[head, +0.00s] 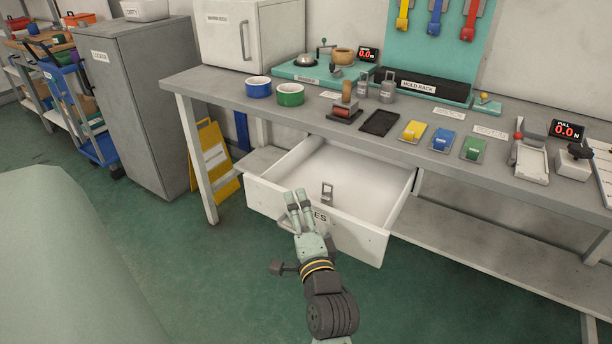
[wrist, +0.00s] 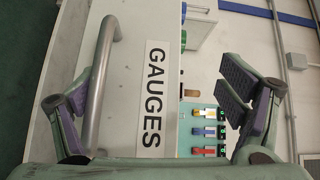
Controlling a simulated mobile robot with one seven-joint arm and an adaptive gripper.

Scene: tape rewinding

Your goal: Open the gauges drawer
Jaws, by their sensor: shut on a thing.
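The white gauges drawer (head: 262,192) is pulled well out from under the grey workbench, and its inside shows. A small grey metal piece (head: 327,192) stands inside near the front wall. My gripper (head: 298,197) is at the drawer's front, covering part of its label. In the wrist view the GAUGES label (wrist: 152,95) is clear, and the grey bar handle (wrist: 101,85) runs beside the left finger. The exact contact is hard to see.
A grey locker (head: 150,100) and a yellow floor sign (head: 215,160) stand left. Green floor is clear in front of the drawer.

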